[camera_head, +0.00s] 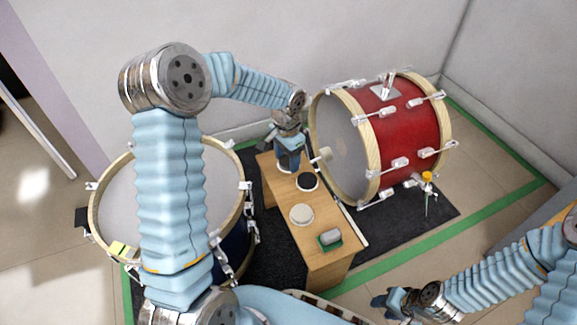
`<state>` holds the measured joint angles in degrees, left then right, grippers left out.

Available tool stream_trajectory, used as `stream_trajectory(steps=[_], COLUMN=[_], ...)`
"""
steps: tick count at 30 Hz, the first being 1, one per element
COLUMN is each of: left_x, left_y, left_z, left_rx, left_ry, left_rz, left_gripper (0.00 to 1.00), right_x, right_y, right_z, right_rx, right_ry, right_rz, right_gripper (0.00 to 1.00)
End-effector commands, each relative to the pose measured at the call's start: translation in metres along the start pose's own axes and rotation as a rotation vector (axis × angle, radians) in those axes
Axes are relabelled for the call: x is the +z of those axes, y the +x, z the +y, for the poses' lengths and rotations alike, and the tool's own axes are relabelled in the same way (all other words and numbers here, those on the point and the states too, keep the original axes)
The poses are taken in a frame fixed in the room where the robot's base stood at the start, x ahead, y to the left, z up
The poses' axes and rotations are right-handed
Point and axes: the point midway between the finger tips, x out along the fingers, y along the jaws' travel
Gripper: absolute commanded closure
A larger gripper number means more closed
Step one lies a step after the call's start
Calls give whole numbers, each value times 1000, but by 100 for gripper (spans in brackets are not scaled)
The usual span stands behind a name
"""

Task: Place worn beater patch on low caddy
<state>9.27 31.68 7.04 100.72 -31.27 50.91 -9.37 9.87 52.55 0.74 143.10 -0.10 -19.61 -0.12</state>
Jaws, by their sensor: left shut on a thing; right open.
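The low caddy (317,262) is a long wooden box between the two drums. My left gripper (286,167) is over its far end, pointing down and shut on a pale, flat piece that looks like the worn beater patch (284,171). Most of the piece is hidden by the fingers, and I cannot tell whether it touches the caddy top. A black disc (307,182), a cream disc (301,214) and a grey block (331,236) on a green pad lie along the caddy top. My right gripper (390,301) is open and empty at the lower right, away from the caddy.
A red bass drum (408,125) lies on its side to the right of the caddy, close to my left gripper, with a beater (323,154) at its head. A dark blue drum with a white head (112,205) stands at the left, partly behind my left arm. Green tape (462,235) borders the floor.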

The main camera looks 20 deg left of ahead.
Motion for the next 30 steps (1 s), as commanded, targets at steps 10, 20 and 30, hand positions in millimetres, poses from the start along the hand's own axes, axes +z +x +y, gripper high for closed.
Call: stream_trajectory(steps=[10,20,30], left_x=[-7,-5,-5], left_y=[41,49,47], left_z=[-2,-1,-2], left_rx=[1,4,3], left_ry=[0,0,0], left_rz=[-1,-6,-4], left_gripper=[71,71,16], right_x=[0,0,0], right_y=[8,12,11], right_z=[3,4,4], right_rx=[0,0,0], right_ry=[1,0,1], right_rz=[3,3,3], right_gripper=[57,57,57])
